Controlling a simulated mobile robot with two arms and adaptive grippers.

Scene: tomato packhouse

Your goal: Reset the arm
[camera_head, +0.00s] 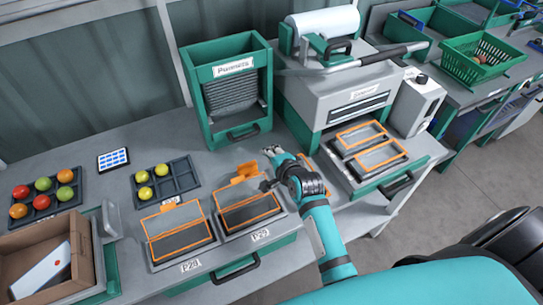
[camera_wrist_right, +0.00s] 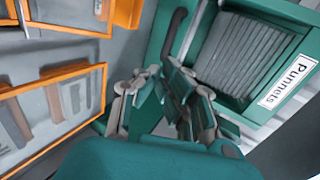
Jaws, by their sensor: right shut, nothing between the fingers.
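My right arm reaches up from the bottom of the head view, and its gripper (camera_head: 271,151) is above the bench, just in front of the punnet dispenser (camera_head: 233,68). The gripper is shut with nothing between its fingers. In the right wrist view the fingers of the right gripper (camera_wrist_right: 160,75) point toward the dispenser (camera_wrist_right: 262,80) and its dark handle. An orange-framed lid (camera_wrist_right: 60,115) lies to their left there. My left gripper is not in view.
Two orange-framed punnet stations, P28 (camera_head: 180,240) and P29 (camera_head: 247,212), are beside the arm. The sealer (camera_head: 345,88) stands right of the gripper. Trays hold tomatoes (camera_head: 145,193) at left, near a cardboard box (camera_head: 75,240). Bare bench shows left of the dispenser.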

